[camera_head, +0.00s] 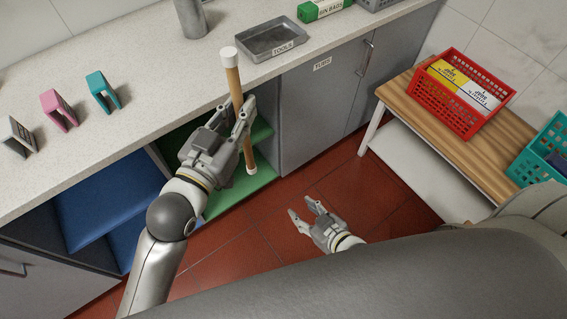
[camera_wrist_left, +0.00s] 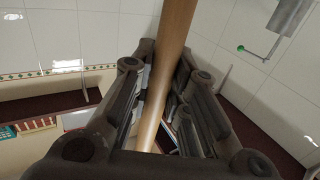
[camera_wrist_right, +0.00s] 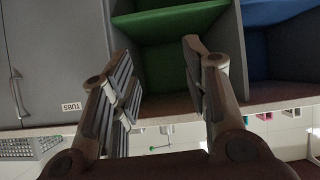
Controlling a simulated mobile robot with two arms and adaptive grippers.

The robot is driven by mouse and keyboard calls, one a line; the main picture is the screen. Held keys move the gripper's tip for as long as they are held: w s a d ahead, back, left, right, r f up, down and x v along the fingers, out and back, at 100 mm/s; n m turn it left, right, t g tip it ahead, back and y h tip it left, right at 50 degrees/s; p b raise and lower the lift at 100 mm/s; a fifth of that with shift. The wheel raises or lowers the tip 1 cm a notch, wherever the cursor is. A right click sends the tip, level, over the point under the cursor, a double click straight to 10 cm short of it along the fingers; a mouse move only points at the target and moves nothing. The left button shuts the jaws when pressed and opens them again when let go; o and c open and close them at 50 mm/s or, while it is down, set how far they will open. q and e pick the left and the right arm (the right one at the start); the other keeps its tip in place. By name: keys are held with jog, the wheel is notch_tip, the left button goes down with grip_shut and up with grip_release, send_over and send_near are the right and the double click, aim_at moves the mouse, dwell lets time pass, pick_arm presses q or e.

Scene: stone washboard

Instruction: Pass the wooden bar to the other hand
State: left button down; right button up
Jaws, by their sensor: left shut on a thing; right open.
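The wooden bar (camera_head: 238,100) is a round stick with white end caps, held near upright in front of the counter edge in the head view. My left gripper (camera_head: 245,117) is shut on it around the middle. The bar also runs between the fingers in the left wrist view (camera_wrist_left: 170,50). My right gripper (camera_head: 303,216) is open and empty, lower and to the right of the bar, over the red floor. In the right wrist view its fingers (camera_wrist_right: 165,85) are spread, with no bar between them.
The stone counter (camera_head: 160,75) holds a grey tools tray (camera_head: 272,39) and small coloured stands (camera_head: 60,109). Below are green (camera_head: 255,180) and blue shelves (camera_head: 110,190). A wooden bench (camera_head: 440,130) with a red basket (camera_head: 430,97) stands right. Floor space lies between.

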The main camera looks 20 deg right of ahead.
jog(key=a+r+n+t+y, duration=0.1)
jog(key=a+r+t+y, duration=0.15)
jog(key=r, duration=1.25)
jog(key=a+r+t+y, duration=0.2)
jog(key=a+r, duration=0.2)
jog(key=r, duration=1)
jog(key=x, duration=1.2)
jog(key=shift+w+d, duration=0.15)
jog(key=shift+w, duration=0.05)
jog(key=shift+r, duration=0.15)
grip_shut()
pick_arm(q)
jog(key=c, duration=1.3)
grip_release()
